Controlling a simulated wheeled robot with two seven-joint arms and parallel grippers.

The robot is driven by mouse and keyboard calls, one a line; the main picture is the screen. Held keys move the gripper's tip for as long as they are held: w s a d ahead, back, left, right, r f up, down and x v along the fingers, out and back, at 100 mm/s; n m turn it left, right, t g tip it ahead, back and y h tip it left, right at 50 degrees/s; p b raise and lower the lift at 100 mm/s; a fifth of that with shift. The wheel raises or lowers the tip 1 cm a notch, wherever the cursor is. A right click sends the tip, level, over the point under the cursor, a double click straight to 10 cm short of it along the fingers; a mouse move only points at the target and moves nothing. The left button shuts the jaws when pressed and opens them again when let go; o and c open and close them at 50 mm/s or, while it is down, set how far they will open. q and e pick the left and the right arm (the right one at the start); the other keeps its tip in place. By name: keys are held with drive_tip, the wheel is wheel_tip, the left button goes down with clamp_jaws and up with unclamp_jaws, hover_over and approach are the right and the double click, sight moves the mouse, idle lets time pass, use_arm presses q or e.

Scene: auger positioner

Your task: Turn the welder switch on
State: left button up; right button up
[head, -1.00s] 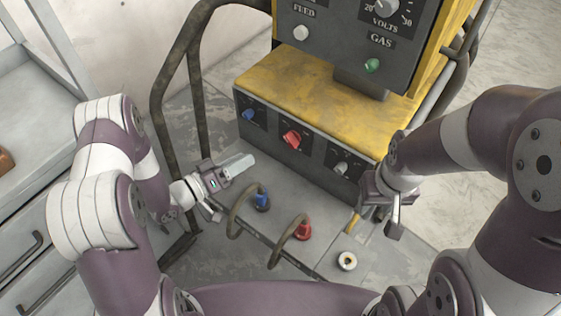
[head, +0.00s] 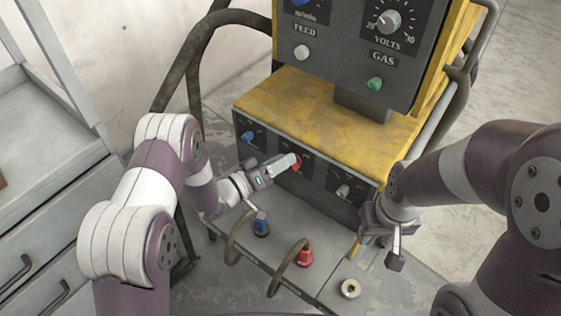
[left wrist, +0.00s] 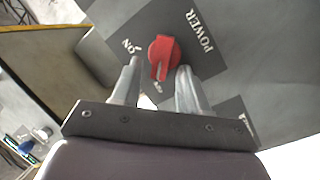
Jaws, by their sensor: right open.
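The welder switch is a red knob (head: 297,163) in the middle of the dark lower front panel of the welder (head: 325,100). In the left wrist view the red knob (left wrist: 163,57) sits on a plate marked POWER, with ON and OFF labels; its narrow end points toward the OFF label. My left gripper (head: 290,162) is at the knob, and its fingers (left wrist: 159,70) stand open on either side of it. I cannot tell whether they touch it. My right gripper (head: 394,240) is open and empty, right of the panel's lower corner.
A blue knob (head: 248,137) and a grey knob (head: 343,190) flank the switch. Blue (head: 261,224) and red (head: 304,257) cable plugs rise from the ledge below, near a pale ring-shaped socket (head: 350,288). A grey drawer cabinet (head: 40,200) stands at left.

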use_arm(q)
clamp_jaws()
drive_tip(key=m+y+p, duration=0.1)
drive_tip(key=m+y, duration=0.1)
drive_tip(key=m, duration=0.3)
drive_tip(key=s+d+m+y+p, duration=0.1)
drive_tip(key=m+p, duration=0.1)
drive_tip(key=m, duration=0.2)
drive_tip(key=d+m+t+y+p, duration=0.1)
drive_tip(key=m+y, duration=0.1)
drive_tip(key=m, duration=0.3)
drive_tip(key=shift+s+d+r+m+y, duration=0.15)
drive_tip(key=shift+s+r+m+y, duration=0.15)
drive_tip(key=shift+s, duration=0.1)
idle(0.6)
drive_tip(key=shift+o, duration=0.5)
unclamp_jaws()
